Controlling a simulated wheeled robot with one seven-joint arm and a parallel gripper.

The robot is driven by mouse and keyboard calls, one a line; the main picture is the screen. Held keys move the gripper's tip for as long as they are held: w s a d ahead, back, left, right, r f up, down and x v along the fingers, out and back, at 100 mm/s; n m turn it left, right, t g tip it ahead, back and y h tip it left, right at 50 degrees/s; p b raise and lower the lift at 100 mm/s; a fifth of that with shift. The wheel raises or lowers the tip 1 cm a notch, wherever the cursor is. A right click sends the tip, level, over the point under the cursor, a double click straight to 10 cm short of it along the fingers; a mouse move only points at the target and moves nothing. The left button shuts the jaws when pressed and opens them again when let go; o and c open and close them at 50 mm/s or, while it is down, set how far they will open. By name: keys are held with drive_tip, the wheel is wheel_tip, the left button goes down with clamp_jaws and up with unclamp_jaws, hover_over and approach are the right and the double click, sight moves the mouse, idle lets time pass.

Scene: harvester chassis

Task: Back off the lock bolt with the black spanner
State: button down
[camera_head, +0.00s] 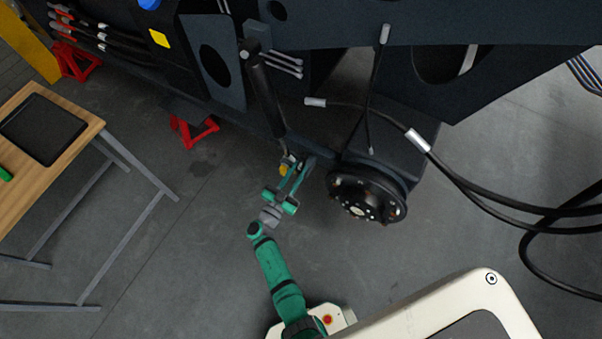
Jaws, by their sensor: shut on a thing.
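My gripper (298,166), with teal and grey jaws, reaches up from below at the lower end of a black cylinder (265,95) on the chassis. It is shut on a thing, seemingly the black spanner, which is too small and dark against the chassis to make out. A small metal fitting with a yellow part (284,168) sits at the cylinder's lower end, right beside the jaws. The lock bolt itself cannot be told apart there. Whether the spanner touches it cannot be seen.
A black wheel hub (366,194) is close right of my gripper. Black hoses (470,187) hang at the right. The dark chassis (460,60) spans the top. A wooden table (84,122) with a black tray (42,129) stands left. Red stands (194,131) are under the chassis. Floor between table and arm is clear.

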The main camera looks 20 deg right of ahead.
drive_tip(key=shift+w+a+n, duration=0.35)
drive_tip(key=shift+w+n, duration=0.05)
drive_tip(key=shift+w, duration=0.05)
drive_tip(key=shift+r, duration=0.1)
drive_tip(key=shift+w+a+n, duration=0.5)
drive_tip(key=shift+w+n, duration=0.2)
drive_tip(key=shift+n, duration=0.05)
drive_tip(key=shift+w+a+n, duration=0.5)
drive_tip(key=shift+w+n, duration=0.15)
drive_tip(key=shift+n, duration=0.1)
drive_tip(key=w+a+n, duration=0.1)
drive_tip(key=w+a+f+n, duration=0.1)
drive_tip(key=shift+w+f+n+t+y, duration=0.1)
drive_tip(key=shift+w+n+t+y, duration=0.2)
drive_tip(key=shift+w+n+y, duration=0.1)
